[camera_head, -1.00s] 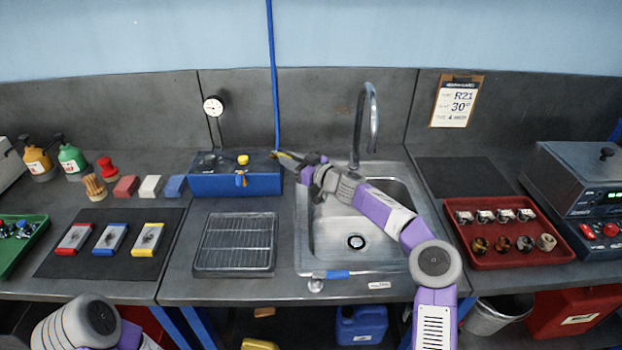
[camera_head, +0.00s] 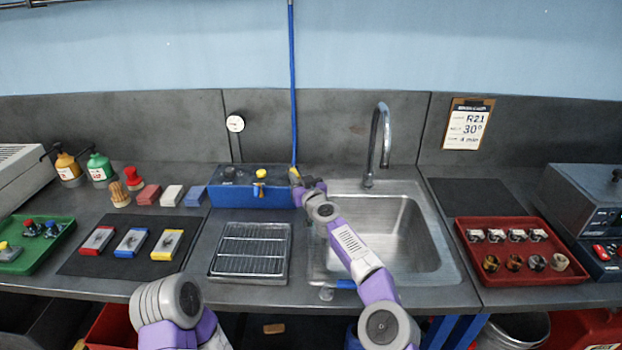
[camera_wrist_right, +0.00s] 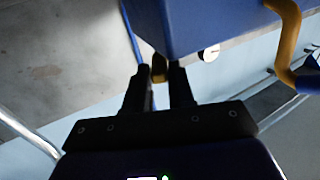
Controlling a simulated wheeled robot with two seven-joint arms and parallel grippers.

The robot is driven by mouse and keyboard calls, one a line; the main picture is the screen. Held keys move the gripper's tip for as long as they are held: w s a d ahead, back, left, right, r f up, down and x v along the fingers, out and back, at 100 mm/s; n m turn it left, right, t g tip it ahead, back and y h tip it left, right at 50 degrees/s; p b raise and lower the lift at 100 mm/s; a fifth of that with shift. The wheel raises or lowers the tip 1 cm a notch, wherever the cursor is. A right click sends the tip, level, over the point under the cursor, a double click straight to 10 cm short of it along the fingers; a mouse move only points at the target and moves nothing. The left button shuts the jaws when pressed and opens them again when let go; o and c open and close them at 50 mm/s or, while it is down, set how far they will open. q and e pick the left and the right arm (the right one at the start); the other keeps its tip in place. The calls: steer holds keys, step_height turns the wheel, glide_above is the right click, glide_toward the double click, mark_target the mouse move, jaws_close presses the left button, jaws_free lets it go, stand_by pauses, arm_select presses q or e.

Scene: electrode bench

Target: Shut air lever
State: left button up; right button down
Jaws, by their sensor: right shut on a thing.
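The blue box (camera_head: 250,196) stands at the back of the bench, left of the sink. A blue air hose (camera_head: 292,90) comes down to its right end. A small yellow lever (camera_head: 294,173) shows there beside the hose. My right gripper (camera_head: 298,181) is at that end. In the right wrist view my right gripper (camera_wrist_right: 160,82) is shut on the lever (camera_wrist_right: 158,68), a dark yellow piece mostly hidden between the fingers, under the blue box (camera_wrist_right: 200,22). My left arm shows at the lower left; its gripper is out of view.
The sink (camera_head: 385,240) and tap (camera_head: 378,140) are on the right. A wire rack tray (camera_head: 212,272) lies in front of the box.

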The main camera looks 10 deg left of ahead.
steer(key=shift+s+a+r+h, duration=0.1)
steer(key=shift+a+h, duration=0.1)
steer(key=shift+h, duration=0.1)
stand_by(0.4)
steer(key=c, duration=1)
jaws_free()
steer(key=shift+c, duration=0.2)
steer(key=b+v, duration=0.5)
steer(key=v, duration=0.2)
steer(key=shift+s, duration=0.25)
steer(key=shift+d, duration=0.15)
